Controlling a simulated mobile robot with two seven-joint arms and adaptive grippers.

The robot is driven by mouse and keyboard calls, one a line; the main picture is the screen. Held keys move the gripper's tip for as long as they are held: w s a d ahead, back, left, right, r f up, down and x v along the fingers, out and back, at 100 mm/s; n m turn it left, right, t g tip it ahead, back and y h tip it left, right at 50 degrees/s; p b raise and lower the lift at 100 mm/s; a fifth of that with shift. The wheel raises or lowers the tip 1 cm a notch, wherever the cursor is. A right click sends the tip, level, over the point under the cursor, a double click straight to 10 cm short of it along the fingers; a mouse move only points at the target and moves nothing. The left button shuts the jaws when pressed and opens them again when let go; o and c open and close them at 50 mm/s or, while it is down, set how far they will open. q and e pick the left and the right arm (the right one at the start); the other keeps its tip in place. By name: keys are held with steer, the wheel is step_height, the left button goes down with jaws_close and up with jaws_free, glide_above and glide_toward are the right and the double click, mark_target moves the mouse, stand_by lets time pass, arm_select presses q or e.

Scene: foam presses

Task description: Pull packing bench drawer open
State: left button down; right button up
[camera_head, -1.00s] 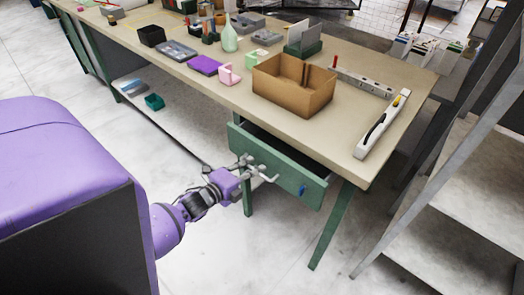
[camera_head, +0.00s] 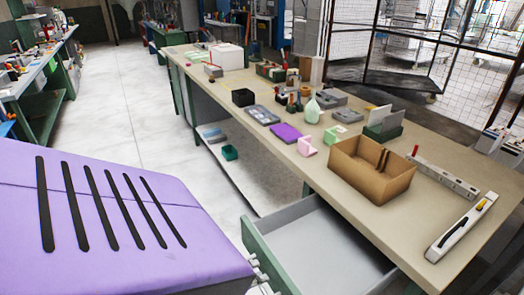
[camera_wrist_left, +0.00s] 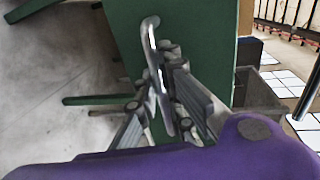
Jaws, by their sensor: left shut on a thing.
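The packing bench (camera_head: 330,150) has a beige top and green legs. Its drawer stands well open, with a green front panel (camera_head: 262,252) and a grey, empty-looking inside (camera_head: 325,245). My left gripper (camera_head: 258,280) is at the front panel, low in the head view and mostly hidden by my purple body. In the left wrist view, the left gripper (camera_wrist_left: 160,108) is shut on the curved metal handle (camera_wrist_left: 152,45), with the green drawer front (camera_wrist_left: 205,30) behind it. My right gripper is in neither view.
A cardboard box (camera_head: 370,175), a white tool (camera_head: 462,228) and several small items lie on the bench top. A teal bin (camera_head: 230,152) sits on the lower shelf. Pale floor (camera_head: 130,110) is clear to the left; wire mesh fencing stands behind.

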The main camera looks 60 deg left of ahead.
arm_select(q)
steer(key=c, duration=2.1)
jaws_free()
steer(key=shift+s, duration=0.15)
steer(key=v, duration=1.1)
steer(key=shift+s+a+r, duration=0.1)
steer(key=shift+s+a, duration=0.05)
steer(key=shift+s, duration=0.25)
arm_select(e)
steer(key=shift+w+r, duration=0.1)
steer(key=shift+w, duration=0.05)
